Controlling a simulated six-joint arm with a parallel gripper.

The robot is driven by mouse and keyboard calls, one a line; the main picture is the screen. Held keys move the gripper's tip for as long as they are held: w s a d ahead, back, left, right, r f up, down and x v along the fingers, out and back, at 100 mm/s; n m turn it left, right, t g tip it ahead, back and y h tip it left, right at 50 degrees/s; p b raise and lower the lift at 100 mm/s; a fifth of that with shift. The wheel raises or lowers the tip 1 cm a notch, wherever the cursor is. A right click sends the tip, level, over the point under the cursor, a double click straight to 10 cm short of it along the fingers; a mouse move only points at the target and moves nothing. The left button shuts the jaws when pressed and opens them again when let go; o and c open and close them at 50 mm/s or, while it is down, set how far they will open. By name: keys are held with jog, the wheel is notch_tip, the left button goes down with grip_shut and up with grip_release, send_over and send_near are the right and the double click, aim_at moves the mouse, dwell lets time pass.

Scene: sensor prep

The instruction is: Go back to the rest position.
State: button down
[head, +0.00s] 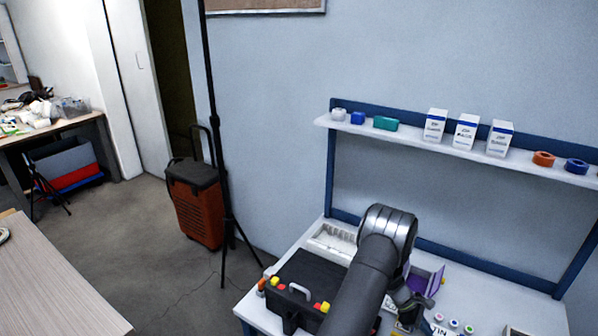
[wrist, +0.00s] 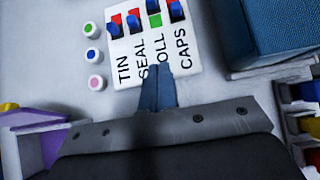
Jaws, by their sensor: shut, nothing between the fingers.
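My gripper (wrist: 157,80) shows in the wrist view with its two fingers together and nothing between them. The fingertips lie over the lower edge of a white label panel (wrist: 128,48) reading TIN, SEAL, ROLL and CAPS; I cannot tell whether they touch it. Blue switches sit along the panel's far edge, beside red and green marks. In the head view my arm reaches over the white workbench (head: 258,303), and the gripper end is partly hidden by the arm. No marker for the rest position shows.
Three round buttons, green, blue and pink (wrist: 96,82), lie left of the panel. A purple-lined tray (head: 433,283) and a black case (head: 305,275) flank my arm. A blue box (wrist: 280,28) is at the upper right. A shelf (head: 400,138) holds boxes and rolls above.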

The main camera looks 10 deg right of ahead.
jog(key=d+r+v, duration=0.1)
jog(key=v, duration=0.4)
jog(key=s+d+r+m+t+y, duration=0.2)
jog(key=s+d+r+m, duration=0.15)
jog(key=r+m, duration=0.35)
jog(key=s+d+r+m+t+y, duration=0.25)
jog(key=s+r+m, duration=0.2)
jog(key=r, duration=0.45)
jog(key=s+d+r+m+t+y, duration=0.2)
jog(key=s+d+r+m, duration=0.15)
jog(key=r+m, duration=0.35)
notch_tip(320, 180, down, 8)
jog(key=shift+w+d+f, duration=0.2)
jog(key=shift+w, duration=0.05)
jog(key=shift+n, duration=0.25)
dwell(1.7)
